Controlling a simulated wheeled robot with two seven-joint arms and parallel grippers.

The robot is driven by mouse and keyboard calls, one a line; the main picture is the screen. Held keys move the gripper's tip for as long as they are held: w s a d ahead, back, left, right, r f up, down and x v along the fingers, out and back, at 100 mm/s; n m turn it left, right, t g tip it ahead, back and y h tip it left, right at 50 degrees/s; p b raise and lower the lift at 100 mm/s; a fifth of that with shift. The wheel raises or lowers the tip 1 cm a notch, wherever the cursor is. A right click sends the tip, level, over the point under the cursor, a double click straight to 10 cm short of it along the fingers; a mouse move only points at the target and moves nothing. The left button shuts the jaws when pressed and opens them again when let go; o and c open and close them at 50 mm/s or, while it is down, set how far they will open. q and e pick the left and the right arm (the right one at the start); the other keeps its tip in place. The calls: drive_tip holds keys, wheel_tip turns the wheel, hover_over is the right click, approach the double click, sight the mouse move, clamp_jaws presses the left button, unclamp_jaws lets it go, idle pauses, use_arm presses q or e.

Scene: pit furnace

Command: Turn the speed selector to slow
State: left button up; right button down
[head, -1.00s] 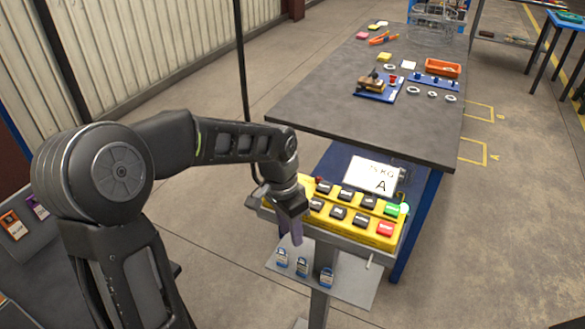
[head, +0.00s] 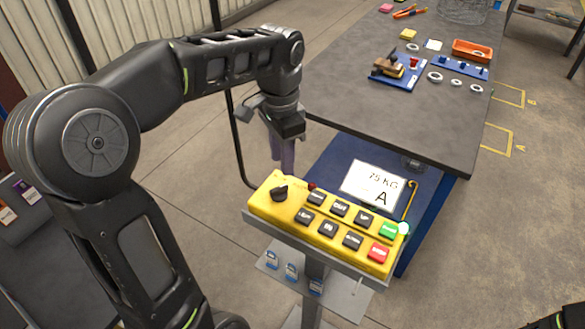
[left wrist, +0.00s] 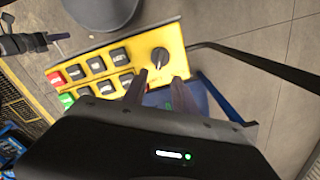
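The speed selector is a black knob (head: 280,190) at the left end of the top row on the yellow control box (head: 263,205). It also shows in the left wrist view (left wrist: 160,57), beyond the fingertips. Its setting label is too small to read. My left gripper (head: 283,168) points down with its purple fingers above and behind the knob in the head view. In the left wrist view the fingers (left wrist: 160,76) are apart with nothing between them. My right gripper (left wrist: 58,37) seems to show small at the upper left of the left wrist view; its opening is unclear.
Several black buttons, a green button (head: 389,230) and a red button (head: 379,253) share the box. A white display (head: 373,187) reading "75 KG A" stands behind it. A hook-like yellow rod (head: 410,200) rises at the right. A grey workbench (head: 425,120) stands beyond.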

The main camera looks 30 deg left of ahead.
sight(282, 186)
use_arm(q)
drive_tip(key=shift+s+r, duration=0.1)
drive_tip(key=shift+s, duration=0.2)
drive_tip(key=shift+w+f, duration=0.1)
drive_tip(key=shift+f, duration=0.25)
drive_tip(key=shift+f+p, duration=0.5)
drive_tip(key=shift+f, duration=3.1)
drive_tip(key=shift+c, duration=0.5)
clamp_jaws()
